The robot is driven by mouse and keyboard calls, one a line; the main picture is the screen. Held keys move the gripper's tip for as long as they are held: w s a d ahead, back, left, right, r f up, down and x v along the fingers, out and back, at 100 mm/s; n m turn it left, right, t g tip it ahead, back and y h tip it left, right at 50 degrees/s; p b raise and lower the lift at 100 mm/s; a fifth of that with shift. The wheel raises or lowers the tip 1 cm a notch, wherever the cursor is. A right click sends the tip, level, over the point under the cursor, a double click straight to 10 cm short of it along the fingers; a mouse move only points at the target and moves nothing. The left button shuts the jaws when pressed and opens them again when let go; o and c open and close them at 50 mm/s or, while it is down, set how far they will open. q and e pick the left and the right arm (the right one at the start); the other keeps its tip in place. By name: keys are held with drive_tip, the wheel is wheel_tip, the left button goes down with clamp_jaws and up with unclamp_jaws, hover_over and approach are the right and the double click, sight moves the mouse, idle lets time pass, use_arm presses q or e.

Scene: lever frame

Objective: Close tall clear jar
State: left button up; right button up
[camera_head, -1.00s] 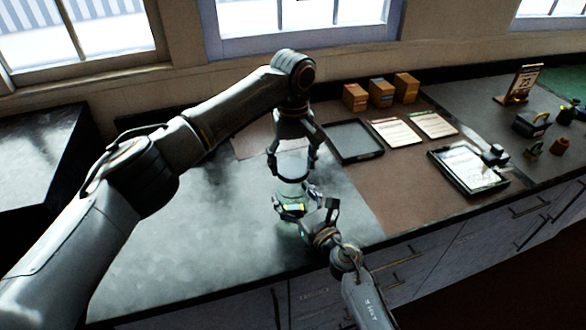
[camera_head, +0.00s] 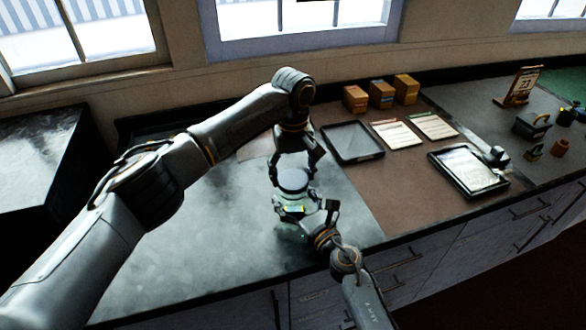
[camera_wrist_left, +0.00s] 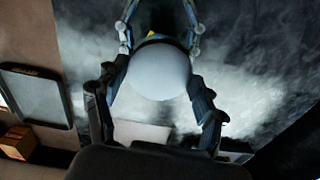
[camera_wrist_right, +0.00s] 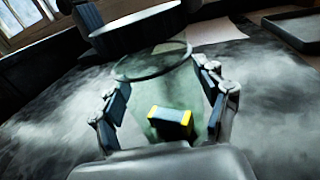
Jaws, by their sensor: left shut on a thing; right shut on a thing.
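A grey round lid (camera_head: 293,181) is in my left gripper (camera_head: 294,173), which is shut around its edge and points down. In the left wrist view the lid (camera_wrist_left: 158,73) shows as a pale disc between the fingers. The clear jar (camera_head: 292,227) stands on the counter under it, partly hidden by my right gripper (camera_head: 303,208), which is shut around its upper part. In the right wrist view the lid (camera_wrist_right: 137,32) is above the jar's open round rim (camera_wrist_right: 152,61), apart from it, and looks offset to the left. A blue-and-yellow block (camera_wrist_right: 171,120) shows inside the jar.
A dark tray (camera_head: 352,141), two paper sheets and a framed tablet-like panel (camera_head: 469,170) lie to the right. Several small boxes (camera_head: 381,93) stand along the back. The dark counter (camera_head: 190,240) left of the jar is clear, with its front edge close by.

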use_arm(q)
drive_tip(key=shift+f, duration=0.65)
idle(0.5)
